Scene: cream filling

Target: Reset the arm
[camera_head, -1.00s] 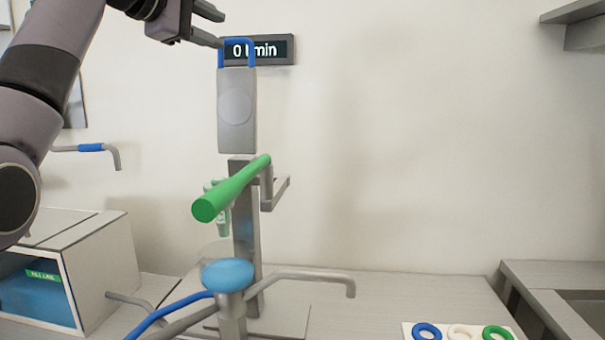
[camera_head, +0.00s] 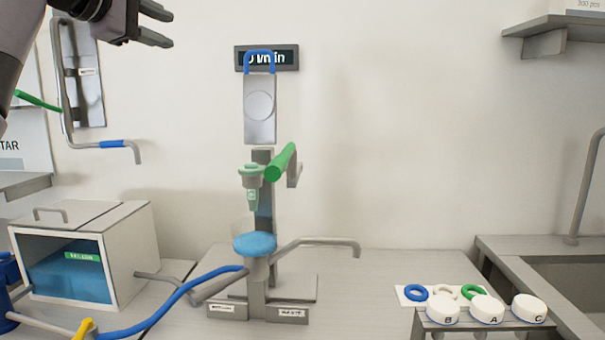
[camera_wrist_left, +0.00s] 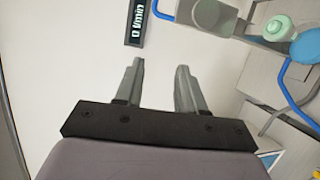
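My left gripper (camera_head: 155,25) is at the upper left of the head view, above the work surface and left of the filling stand. In the left wrist view its two fingers (camera_wrist_left: 160,85) are apart with nothing between them. The filling stand (camera_head: 264,185) stands upright, with a blue loop handle (camera_head: 259,55) on top, a green lever (camera_head: 281,163), a pale green nozzle (camera_head: 252,185) and a blue round cap (camera_head: 254,243). The gripper touches none of these. My right gripper is in neither view.
A display (camera_head: 266,58) hangs on the wall. A box with blue contents (camera_head: 125,250) stands at left, joined by a blue hose (camera_head: 170,305). A wall-mounted pipe (camera_head: 66,115) is at upper left.

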